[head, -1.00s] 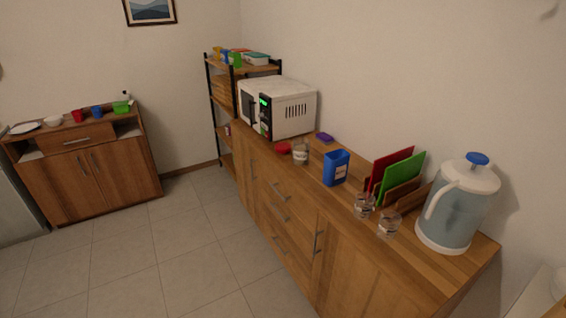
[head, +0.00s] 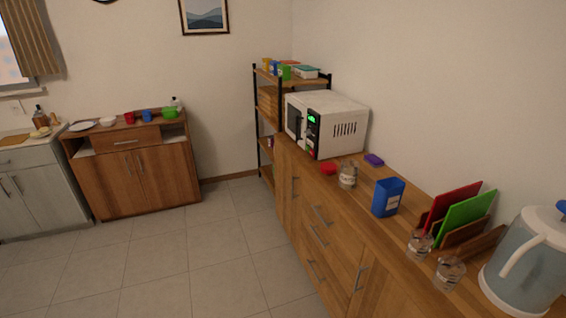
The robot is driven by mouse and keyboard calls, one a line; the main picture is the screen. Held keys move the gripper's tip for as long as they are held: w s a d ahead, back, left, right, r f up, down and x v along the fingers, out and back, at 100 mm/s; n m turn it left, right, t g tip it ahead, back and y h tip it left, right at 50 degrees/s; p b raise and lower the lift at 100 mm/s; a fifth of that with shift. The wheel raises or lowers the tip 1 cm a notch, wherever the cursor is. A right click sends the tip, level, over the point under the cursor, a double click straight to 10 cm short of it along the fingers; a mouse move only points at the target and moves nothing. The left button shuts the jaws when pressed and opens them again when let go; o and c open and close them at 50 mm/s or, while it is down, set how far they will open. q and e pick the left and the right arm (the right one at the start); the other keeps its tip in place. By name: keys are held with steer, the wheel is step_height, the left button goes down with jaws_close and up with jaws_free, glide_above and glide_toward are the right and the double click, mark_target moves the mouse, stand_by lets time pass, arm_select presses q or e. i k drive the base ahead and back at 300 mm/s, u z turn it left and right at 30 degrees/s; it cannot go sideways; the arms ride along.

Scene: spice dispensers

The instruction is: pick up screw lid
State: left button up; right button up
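A small flat red piece (head: 329,168) lies on the long wooden counter, beside a clear glass jar (head: 348,175). It may be the screw lid, but it is too small to tell. A flat purple piece (head: 374,160) lies further back, near the microwave. Two more clear glass jars, the nearer one (head: 448,272) and the farther one (head: 419,245), stand closer on the same counter; I cannot make out lids on them. Neither of my grippers is in view.
The wooden counter (head: 345,212) also holds a microwave (head: 327,122), a blue container (head: 388,197), red and green boards in a rack (head: 470,240) and a pitcher (head: 523,262). A low cabinet (head: 135,175) stands across the room. The tiled floor (head: 190,265) between is clear.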

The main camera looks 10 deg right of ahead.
mark_target(327, 168)
steer(key=u, duration=0.6)
steer(key=i, duration=2.35)
steer(key=z, duration=1.4)
steer(key=i, duration=0.7)
steer(key=z, duration=0.7)
